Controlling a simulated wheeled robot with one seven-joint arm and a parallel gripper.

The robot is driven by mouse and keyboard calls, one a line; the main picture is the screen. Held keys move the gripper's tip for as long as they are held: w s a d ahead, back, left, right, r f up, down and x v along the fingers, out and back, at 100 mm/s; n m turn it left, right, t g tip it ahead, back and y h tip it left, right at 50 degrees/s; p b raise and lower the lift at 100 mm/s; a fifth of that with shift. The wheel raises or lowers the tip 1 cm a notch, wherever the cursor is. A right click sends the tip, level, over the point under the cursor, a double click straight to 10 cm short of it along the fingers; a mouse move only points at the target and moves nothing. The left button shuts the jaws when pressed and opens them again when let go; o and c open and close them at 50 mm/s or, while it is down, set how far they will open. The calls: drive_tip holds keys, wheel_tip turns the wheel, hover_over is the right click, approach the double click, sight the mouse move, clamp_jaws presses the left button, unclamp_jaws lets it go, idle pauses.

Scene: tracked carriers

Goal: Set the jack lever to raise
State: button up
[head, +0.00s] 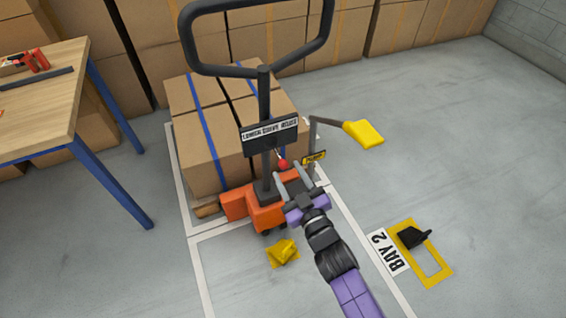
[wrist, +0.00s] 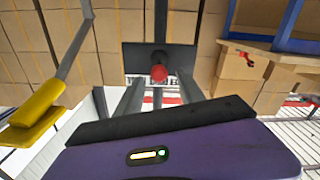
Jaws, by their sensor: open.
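The jack lever ends in a small red knob (head: 283,164), just below the black label plate (head: 270,135) on the pallet jack's upright. In the wrist view the red knob (wrist: 158,73) is in the middle, in front of the dark plate (wrist: 185,58). The orange pallet jack (head: 262,215) stands at a pallet of boxes. My gripper (head: 290,180) is open, its two fingers just below the knob in the head view. In the wrist view the gripper fingers (wrist: 158,98) stand on either side below the knob, with nothing between them. The plate's small lettering is hard to read.
A yellow pedal (head: 363,132) on a grey arm sticks out right of the upright. Strapped boxes (head: 200,130) sit behind the jack. A wooden table (head: 45,100) stands at left.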

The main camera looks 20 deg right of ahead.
sight(278, 155)
drive_tip(key=shift+w+f+b, duration=0.1)
drive_tip(key=shift+w+b, duration=0.75)
drive_tip(key=shift+w, duration=3)
clamp_jaws()
